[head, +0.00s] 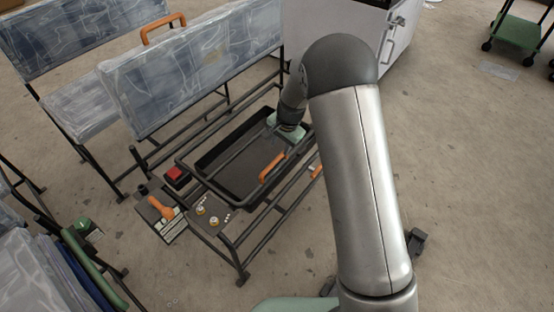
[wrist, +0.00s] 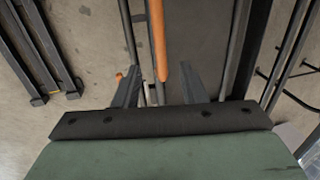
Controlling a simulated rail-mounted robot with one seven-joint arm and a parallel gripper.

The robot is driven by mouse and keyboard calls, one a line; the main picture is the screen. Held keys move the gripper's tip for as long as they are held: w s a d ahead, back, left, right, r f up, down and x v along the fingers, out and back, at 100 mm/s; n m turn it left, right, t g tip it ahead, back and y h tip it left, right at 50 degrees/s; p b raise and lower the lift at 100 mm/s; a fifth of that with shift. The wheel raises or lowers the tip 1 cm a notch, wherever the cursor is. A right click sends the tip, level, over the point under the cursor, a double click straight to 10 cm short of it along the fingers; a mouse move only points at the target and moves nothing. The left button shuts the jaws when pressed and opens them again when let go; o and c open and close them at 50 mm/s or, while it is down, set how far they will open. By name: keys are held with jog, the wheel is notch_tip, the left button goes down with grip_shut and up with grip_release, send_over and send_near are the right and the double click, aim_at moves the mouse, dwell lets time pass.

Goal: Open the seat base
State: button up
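The seat base (head: 228,150) is a dark metal frame around a black tray, in the middle of the head view. An orange handle (head: 272,166) sits on its right-hand bar. A plastic-wrapped cushion panel (head: 195,80) stands tilted behind it, with another orange handle (head: 163,27) on top. My gripper (wrist: 163,78) is over the frame, its fingers spread apart. In the wrist view an orange handle (wrist: 158,40) runs between the two finger lines; its end is near the fingertips. No contact shows.
A red block (head: 176,176) and an orange-handled tool (head: 160,208) lie left of the frame. A small plate with yellow knobs (head: 207,215) is at its front. More wrapped seats stand left. A white cabinet (head: 398,40) is behind my arm. Floor at right is mostly clear.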

aim_at(276, 159)
jog(key=f, duration=0.2)
jog(key=a+f+b, duration=0.1)
jog(key=f, duration=0.2)
jog(key=w+f, duration=0.1)
jog(key=f, duration=0.1)
jog(key=shift+a+f, duration=0.15)
jog(key=shift+f, duration=0.25)
grip_shut()
jog(key=shift+r, duration=0.15)
